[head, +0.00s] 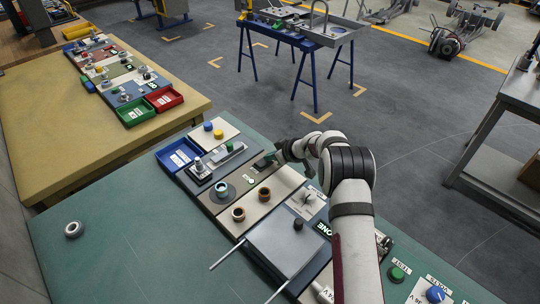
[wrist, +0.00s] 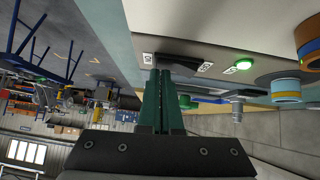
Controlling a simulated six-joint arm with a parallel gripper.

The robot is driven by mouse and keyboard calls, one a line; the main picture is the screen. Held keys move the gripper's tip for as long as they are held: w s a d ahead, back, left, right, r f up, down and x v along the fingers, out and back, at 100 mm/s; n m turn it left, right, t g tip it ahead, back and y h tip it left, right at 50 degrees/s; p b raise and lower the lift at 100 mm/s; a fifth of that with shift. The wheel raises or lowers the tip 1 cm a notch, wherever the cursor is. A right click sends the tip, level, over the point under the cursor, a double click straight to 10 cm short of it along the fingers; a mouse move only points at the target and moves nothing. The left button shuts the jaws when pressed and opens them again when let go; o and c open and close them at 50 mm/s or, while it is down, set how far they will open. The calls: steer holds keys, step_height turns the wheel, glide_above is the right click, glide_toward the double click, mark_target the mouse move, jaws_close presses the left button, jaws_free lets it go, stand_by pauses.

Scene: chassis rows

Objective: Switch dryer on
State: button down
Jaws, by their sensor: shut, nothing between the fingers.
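My gripper (head: 264,162) is at the far part of the row of panels on the green bench. In the wrist view its two dark green fingers (wrist: 163,75) are shut together, with nothing between them. Their tips are at a black rocker switch (wrist: 184,62) on a pale panel; I cannot tell whether they touch it. Small labels flank the switch. A green lamp (wrist: 243,64) beside it is lit. A small green glow (head: 249,179) shows near my gripper in the head view. No dryer name is readable, and the fingers partly hide the switch.
Round sockets (head: 238,214) and a grey lidded box (head: 287,243) with rods lie nearer on the bench. A blue tray (head: 178,156) and yellow and blue knobs (head: 218,134) are left of my gripper. A metal ring (head: 73,229) lies on clear bench at left.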

steer(key=shift+s+a, duration=0.1)
steer(key=shift+s, duration=0.05)
steer(key=shift+s+a+r, duration=0.3)
steer(key=shift+s+a, duration=0.15)
steer(key=shift+a, duration=0.05)
steer(key=r, duration=0.3)
steer(key=shift+w+d+r, duration=0.2)
steer(key=shift+r, duration=0.15)
steer(key=w+d+v, duration=0.1)
steer(key=v, duration=0.9)
steer(key=shift+r, duration=0.1)
